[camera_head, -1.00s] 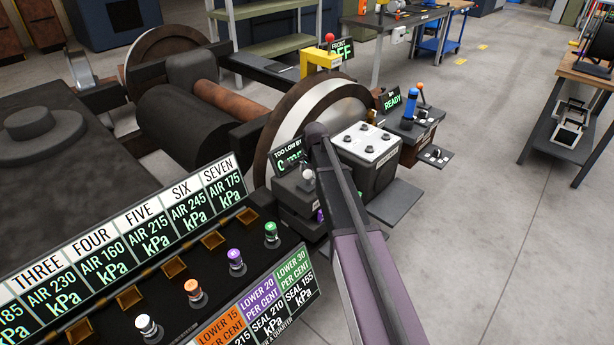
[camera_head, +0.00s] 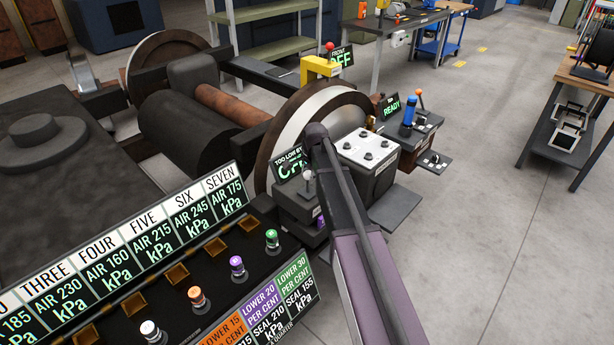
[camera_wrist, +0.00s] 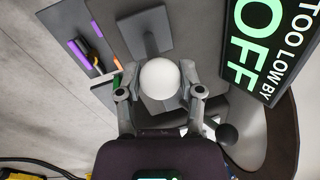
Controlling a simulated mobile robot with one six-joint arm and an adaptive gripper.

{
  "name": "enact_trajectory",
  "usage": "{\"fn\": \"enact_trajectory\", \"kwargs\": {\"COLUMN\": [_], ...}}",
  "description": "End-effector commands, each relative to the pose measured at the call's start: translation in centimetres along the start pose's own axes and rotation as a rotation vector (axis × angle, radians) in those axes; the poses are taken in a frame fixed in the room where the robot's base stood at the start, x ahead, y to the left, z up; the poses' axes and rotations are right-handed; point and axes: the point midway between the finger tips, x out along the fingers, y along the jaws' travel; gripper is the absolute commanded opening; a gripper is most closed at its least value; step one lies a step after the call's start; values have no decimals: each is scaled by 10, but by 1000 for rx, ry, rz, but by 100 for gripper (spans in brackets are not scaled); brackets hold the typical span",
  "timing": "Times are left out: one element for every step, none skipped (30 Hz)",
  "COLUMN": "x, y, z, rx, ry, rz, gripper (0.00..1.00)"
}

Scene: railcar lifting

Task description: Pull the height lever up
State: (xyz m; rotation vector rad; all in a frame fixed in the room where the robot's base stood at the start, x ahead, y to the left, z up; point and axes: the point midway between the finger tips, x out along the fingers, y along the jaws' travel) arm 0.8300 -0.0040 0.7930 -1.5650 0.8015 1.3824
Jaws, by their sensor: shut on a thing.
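The height lever's white ball knob (camera_wrist: 159,79) sits between the two fingers of my gripper (camera_wrist: 159,84) in the wrist view. The fingers are shut on the knob from both sides. A grey square plate (camera_wrist: 146,32) shows behind the knob. In the head view the white knob (camera_head: 307,174) stands above a dark box (camera_head: 297,204) beside the big wheel. My arm hides part of the box and the gripper there. A sign reading TOO LOW BY and OFF (camera_head: 288,165) stands just behind the knob; it also shows in the wrist view (camera_wrist: 268,45).
A board (camera_head: 125,255) with pressure labels and several coloured pegs fills the lower left. A white-topped box (camera_head: 366,148) stands just right of the lever. A READY sign (camera_head: 390,107) and a blue-handled control (camera_head: 408,112) are beyond it.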

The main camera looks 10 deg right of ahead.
Motion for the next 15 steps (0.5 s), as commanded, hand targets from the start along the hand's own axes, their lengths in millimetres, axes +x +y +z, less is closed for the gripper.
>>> {"fn": "enact_trajectory", "kwargs": {"x": [-7,-8,-9,-10,-10,-10,-9,-9,-9,-9,-9,-9,-9,-9,-9], "y": [0,0,0,0,0,0,0,0,0,0,0,0,0,0,0], "z": [0,0,0,0,0,0,0,0,0,0,0,0,0,0,0], "rx": [0,0,1,1,1,1,1,1,1,1,1,1,1,1,1], "ry": [1,1,1,1,1,1,1,1,1,1,1,1,1,1,1], "rz": [3,3,3,3,3,3,3,3,2,2,2,2,2,2,2], "gripper": [0,0,0,0,0,0,0,0,0,0,0,0,0,0,58]}}
